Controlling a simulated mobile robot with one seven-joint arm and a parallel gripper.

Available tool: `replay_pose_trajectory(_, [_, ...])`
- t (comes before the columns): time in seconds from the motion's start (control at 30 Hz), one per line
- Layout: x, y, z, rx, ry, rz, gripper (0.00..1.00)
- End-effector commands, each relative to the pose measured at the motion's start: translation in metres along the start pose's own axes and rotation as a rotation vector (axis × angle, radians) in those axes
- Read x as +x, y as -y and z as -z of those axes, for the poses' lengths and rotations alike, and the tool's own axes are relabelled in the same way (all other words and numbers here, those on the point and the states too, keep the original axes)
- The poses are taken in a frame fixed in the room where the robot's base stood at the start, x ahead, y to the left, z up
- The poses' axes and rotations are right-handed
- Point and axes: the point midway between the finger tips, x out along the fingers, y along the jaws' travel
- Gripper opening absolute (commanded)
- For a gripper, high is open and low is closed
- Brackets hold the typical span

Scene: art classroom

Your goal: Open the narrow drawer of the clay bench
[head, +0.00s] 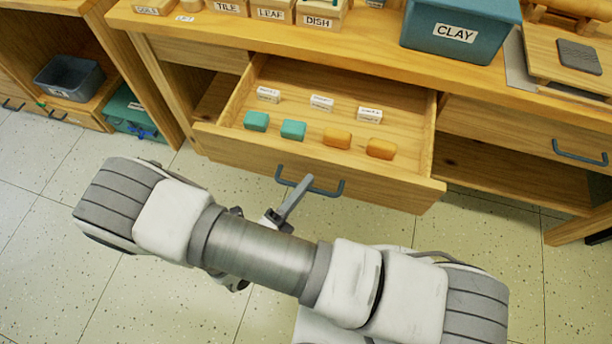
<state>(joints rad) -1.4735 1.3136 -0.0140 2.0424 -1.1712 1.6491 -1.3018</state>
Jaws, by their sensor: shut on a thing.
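The clay bench (375,50) is a wooden bench across the top of the head view. A wooden drawer (225,143) in its middle is pulled well out towards me. I cannot tell from its width whether this is the narrow one. Its front has a dark blue-grey bar handle (335,190). My gripper (299,187) is at the left half of this handle, shut on it; the arm hides part of the gripper. Inside the drawer lie two teal blocks (292,130), two orange blocks (337,138) and three white labelled blocks (321,103).
A closed right drawer (500,133) has its own handle (580,153). A teal CLAY box (459,30) and labelled wooden boxes (321,14) stand on the bench top. Shelves with a grey bin (68,78) are at left. The tiled floor (40,250) is clear on the left.

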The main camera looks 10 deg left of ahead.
Motion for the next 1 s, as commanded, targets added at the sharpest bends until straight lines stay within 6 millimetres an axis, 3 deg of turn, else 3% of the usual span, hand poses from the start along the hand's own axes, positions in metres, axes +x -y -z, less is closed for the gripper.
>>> replay_pose_trajectory(0.4, [-0.019,0.004,0.008,-0.001,0.000,0.000,0.00])
replay_pose_trajectory(0.87, [-0.021,0.004,0.009,-0.001,-0.001,0.000,0.00])
replay_pose_trajectory(0.9, [-0.021,0.004,0.009,-0.001,-0.001,0.000,0.18])
replay_pose_trajectory(1.0, [-0.021,0.004,0.009,-0.001,-0.001,0.000,0.36])
